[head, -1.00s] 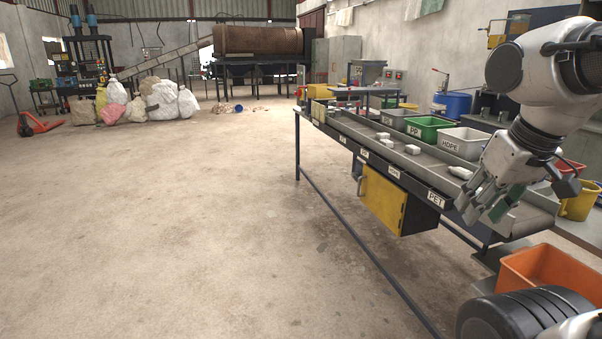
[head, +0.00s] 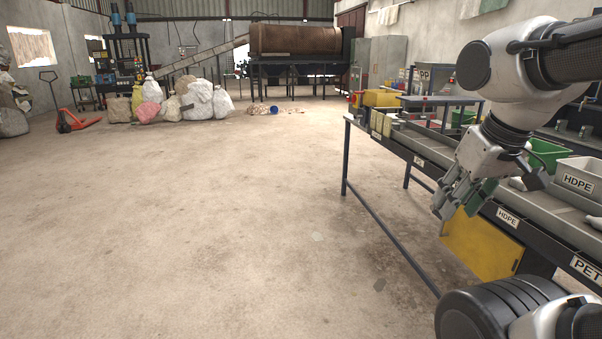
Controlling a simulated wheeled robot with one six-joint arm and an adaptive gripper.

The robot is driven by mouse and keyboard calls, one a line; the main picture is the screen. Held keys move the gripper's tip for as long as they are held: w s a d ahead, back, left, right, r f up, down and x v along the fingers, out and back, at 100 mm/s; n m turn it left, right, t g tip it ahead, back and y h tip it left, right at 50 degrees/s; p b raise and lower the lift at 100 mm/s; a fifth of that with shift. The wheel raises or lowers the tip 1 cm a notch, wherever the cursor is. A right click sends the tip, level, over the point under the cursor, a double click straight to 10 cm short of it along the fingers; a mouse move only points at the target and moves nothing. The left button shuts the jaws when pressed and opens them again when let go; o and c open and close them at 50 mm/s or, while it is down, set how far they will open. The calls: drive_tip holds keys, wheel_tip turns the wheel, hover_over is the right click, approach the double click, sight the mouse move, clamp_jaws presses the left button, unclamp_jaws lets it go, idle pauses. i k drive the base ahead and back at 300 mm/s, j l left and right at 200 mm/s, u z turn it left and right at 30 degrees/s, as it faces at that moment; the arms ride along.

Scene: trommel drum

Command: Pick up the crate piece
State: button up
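My gripper (head: 459,207) hangs at the right, in front of the sorting line as seen from the head. Its grey fingers look spread, with a dark green patch on the right one, and I see nothing held between them. I cannot make out a crate piece for certain. Small scattered pieces (head: 259,109) lie on the far floor in front of the trommel drum (head: 290,40), with a blue item (head: 274,110) among them. They are too small to tell apart and are far from my gripper.
The sorting line (head: 432,157) runs along the right, with a yellow box (head: 482,245) under it and labelled bins above, one marked HDPE (head: 578,182). Filled sacks (head: 198,100) and a red pallet jack (head: 77,122) stand at the far left. The middle floor is open.

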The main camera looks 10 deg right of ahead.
sight(515, 182)
drive_tip(key=i+z, duration=0.1)
drive_tip(key=i, duration=0.5)
drive_tip(key=i+j, duration=0.1)
drive_tip(key=i, duration=0.55)
drive_tip(key=i+z, duration=0.5)
drive_tip(key=z, duration=0.2)
drive_tip(key=i+z, duration=0.6)
drive_tip(key=z, duration=0.25)
drive_tip(key=i+z, duration=0.25)
drive_tip(key=z, duration=0.2)
drive_tip(key=i+j+z, duration=0.15)
drive_tip(key=z, duration=0.35)
